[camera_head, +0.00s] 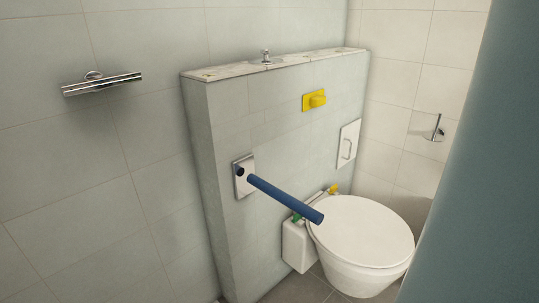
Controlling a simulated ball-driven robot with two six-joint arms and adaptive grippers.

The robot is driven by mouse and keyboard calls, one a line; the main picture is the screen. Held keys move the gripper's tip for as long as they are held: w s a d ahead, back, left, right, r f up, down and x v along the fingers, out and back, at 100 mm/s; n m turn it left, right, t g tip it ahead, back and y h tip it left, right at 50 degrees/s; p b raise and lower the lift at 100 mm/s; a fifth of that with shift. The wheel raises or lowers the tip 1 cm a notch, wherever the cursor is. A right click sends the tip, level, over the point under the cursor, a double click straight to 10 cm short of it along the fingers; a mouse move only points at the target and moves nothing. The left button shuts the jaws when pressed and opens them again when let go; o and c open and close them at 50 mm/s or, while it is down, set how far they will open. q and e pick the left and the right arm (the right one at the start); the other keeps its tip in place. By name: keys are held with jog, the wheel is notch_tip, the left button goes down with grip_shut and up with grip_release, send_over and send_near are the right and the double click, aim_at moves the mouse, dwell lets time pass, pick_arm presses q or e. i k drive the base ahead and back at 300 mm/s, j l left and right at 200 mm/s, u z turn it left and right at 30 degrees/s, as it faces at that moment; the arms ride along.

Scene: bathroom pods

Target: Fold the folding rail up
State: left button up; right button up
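The folding rail (287,199) is a dark blue bar. It sticks out from a square metal wall plate (243,176) on the low tiled partition, left of the toilet (362,232). The bar is lowered and points forward and to the right, its free end in front of the left edge of the toilet lid. Neither of my grippers shows in this view.
The tiled partition (270,125) carries a yellow flush button (314,100) and a white panel with a handle (348,144). A metal bar (102,84) is on the left wall and a paper holder (436,129) on the right. A blue-grey surface (480,190) fills the right edge.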

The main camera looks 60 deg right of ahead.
aim_at(312, 214)
jog(key=z, duration=0.5)
jog(key=i+z, duration=0.15)
jog(key=z, duration=0.35)
jog(key=j+z, duration=0.15)
jog(key=z, duration=0.35)
jog(key=i+z, duration=0.1)
jog(key=z, duration=0.4)
jog(key=j+z, duration=0.15)
jog(key=z, duration=0.35)
